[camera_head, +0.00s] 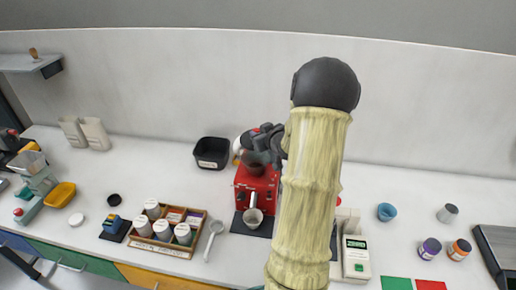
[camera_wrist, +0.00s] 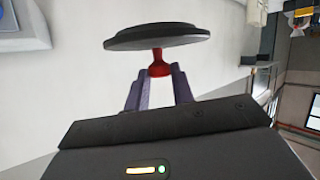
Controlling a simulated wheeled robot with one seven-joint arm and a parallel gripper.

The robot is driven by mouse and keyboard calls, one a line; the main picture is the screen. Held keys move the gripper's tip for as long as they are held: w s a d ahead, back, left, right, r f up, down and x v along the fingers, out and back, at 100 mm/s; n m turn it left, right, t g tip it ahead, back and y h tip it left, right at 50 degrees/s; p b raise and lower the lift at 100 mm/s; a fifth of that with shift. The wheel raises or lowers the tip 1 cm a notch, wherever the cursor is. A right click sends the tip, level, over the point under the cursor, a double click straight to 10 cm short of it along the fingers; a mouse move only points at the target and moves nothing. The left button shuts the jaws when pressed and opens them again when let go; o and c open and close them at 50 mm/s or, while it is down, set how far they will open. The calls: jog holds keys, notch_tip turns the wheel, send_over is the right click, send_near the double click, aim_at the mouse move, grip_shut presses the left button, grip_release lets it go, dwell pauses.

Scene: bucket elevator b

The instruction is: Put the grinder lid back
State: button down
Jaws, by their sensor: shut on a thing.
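My gripper (camera_wrist: 159,74) is shut on the red knob (camera_wrist: 159,60) of a dark round lid (camera_wrist: 155,36). In the wrist view the lid's disc lies beyond the fingertips and nothing touches it there. In the head view my gripper (camera_head: 266,137) is at the top of the red grinder (camera_head: 256,188), close to its dark hopper (camera_head: 256,160). The lid is hard to make out there, and I cannot tell whether it touches the hopper. My arm hides what is right of the grinder.
A black bin (camera_head: 211,152) stands left of the grinder. A wooden tray (camera_head: 160,251) with several white jars and a spoon (camera_head: 213,240) lie front left. The wall is behind.

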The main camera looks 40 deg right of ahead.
jog(key=shift+a+f, duration=0.15)
jog(key=shift+f, duration=0.55)
jog(key=shift+w+a, duration=0.1)
jog(key=shift+w+f+p, duration=0.1)
jog(key=shift+f+p, duration=0.7)
jog(key=shift+f, duration=1.35)
jog(key=shift+f+b, duration=0.35)
jog(key=shift+b, duration=0.1)
jog(key=shift+f+b, duration=0.25)
jog(key=shift+b, duration=0.05)
